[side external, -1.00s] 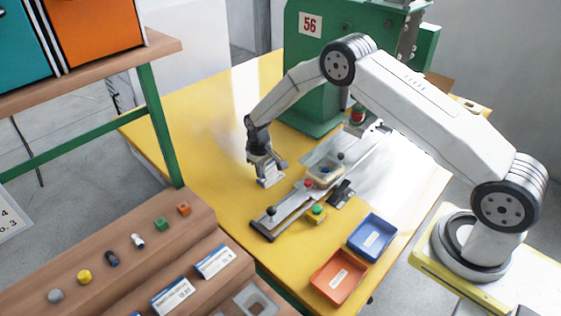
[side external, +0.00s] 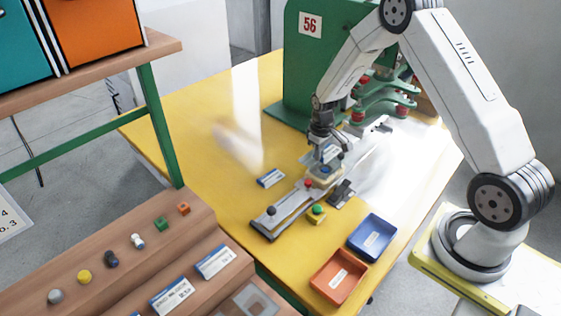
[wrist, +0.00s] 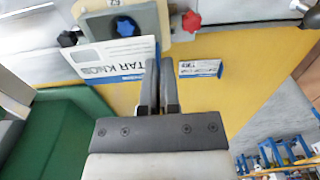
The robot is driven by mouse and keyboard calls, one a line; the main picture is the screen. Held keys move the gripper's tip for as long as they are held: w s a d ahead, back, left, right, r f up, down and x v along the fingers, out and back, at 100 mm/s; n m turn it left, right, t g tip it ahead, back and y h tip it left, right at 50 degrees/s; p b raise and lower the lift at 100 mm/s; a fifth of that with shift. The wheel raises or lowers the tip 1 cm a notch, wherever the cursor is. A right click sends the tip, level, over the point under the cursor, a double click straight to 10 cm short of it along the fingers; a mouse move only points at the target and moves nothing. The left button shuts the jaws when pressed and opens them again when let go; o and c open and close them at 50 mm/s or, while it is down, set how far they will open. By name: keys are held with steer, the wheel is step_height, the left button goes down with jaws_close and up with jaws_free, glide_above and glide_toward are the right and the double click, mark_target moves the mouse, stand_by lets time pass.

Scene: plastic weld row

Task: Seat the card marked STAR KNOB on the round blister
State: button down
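In the side view my gripper (side external: 326,150) is just above the cream nest (side external: 318,178) on the slide. A blue star-shaped knob (wrist: 125,26) shows in the nest. The clear blister around it is hard to make out. I cannot tell whether the card touches the nest.
Another card (side external: 270,178) lies flat on the yellow table, also in the wrist view (wrist: 200,68). A red knob (side external: 308,183) is beside the nest. The green press (side external: 300,70) stands behind. Blue (side external: 371,237) and orange (side external: 338,276) trays sit in front.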

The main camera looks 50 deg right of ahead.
mark_target(316, 176)
steer(key=shift+f, duration=0.15)
steer(key=shift+f, duration=2.35)
steer(key=shift+f, duration=0.7)
stand_by(0.4)
steer(key=c, duration=0.8)
jaws_free()
steer(key=c, duration=0.4)
steer(key=shift+r, duration=0.15)
steer(key=shift+r, duration=3.4)
